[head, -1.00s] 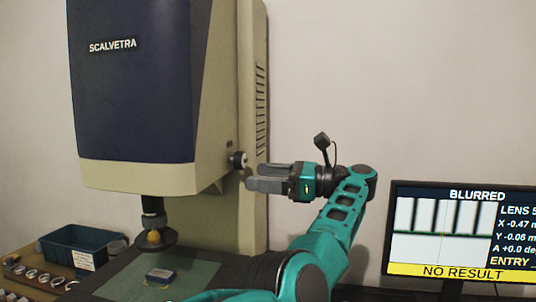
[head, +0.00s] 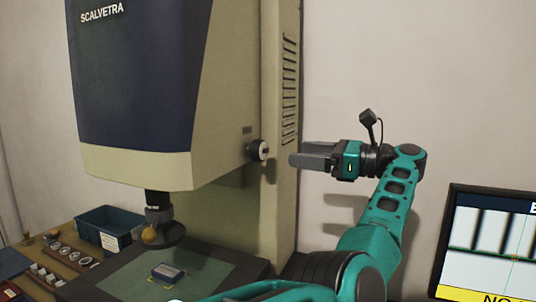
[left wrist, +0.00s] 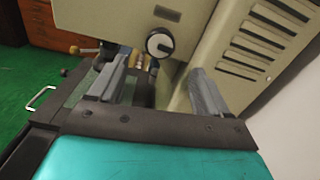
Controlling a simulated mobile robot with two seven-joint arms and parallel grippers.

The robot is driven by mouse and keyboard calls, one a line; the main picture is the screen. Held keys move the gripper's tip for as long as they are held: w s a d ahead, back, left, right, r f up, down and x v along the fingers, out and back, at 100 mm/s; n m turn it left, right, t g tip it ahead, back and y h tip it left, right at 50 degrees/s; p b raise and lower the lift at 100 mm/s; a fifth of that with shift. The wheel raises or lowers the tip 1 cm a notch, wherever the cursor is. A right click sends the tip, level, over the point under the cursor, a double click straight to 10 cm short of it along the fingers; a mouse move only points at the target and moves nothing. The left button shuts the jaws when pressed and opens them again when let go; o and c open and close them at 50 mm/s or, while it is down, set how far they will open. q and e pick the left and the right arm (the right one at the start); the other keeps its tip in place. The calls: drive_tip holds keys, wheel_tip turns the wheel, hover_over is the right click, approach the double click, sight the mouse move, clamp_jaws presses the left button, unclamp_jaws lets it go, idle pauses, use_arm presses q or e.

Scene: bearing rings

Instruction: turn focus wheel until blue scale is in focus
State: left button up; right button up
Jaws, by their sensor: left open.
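The focus wheel (head: 260,150) is a black knob with a pale face on the side of the measuring machine. It also shows in the left wrist view (left wrist: 160,43), between and beyond the fingertips. My left gripper (head: 293,159) is open and empty, a short gap to the right of the wheel and not touching it. Its two grey fingers also show in the left wrist view (left wrist: 158,66). The blue scale (head: 168,273) lies on the stage under the lens. The monitor (head: 490,245) shows dark vertical bars and is cut off at the right. My right gripper is out of view.
The measuring machine (head: 135,90) stands at the left, with a vented column (head: 289,95) behind the wheel. A blue bin (head: 108,225) and several metal rings (head: 68,253) are on the bench at the lower left. The wall beyond my gripper is bare.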

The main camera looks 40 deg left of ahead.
sight(265, 150)
use_arm(q)
drive_tip(key=x, duration=0.9)
drive_tip(key=shift+a, duration=0.3)
drive_tip(key=c, duration=1)
drive_tip(key=shift+c, duration=0.2)
